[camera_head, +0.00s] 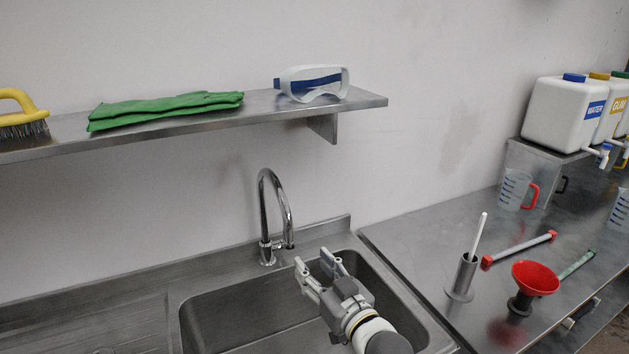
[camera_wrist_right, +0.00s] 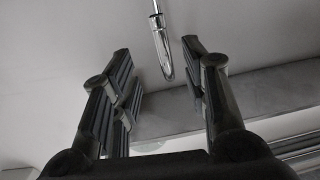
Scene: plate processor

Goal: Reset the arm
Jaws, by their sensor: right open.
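My right gripper (camera_head: 317,267) is above the sink basin (camera_head: 215,315) in the head view, its fingers pointing toward the back wall. The two fingers stand apart with nothing between them. In the right wrist view the open gripper (camera_wrist_right: 160,75) shows both padded fingers. The chrome faucet (camera_head: 276,215) rises behind the basin, left of my right gripper and apart from it. In the right wrist view the end of the faucet (camera_wrist_right: 162,50) shows in the gap between the fingers, beyond them. My left gripper is not in view.
A wall shelf (camera_head: 365,98) carries a brush (camera_head: 22,115), green gloves (camera_head: 165,108) and goggles (camera_head: 312,83). The right counter (camera_head: 415,240) holds a red funnel (camera_head: 535,277), a cylindrical holder (camera_head: 464,277), a clear jug (camera_head: 515,190) and white canisters (camera_head: 563,112). Space over the basin's left side is free.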

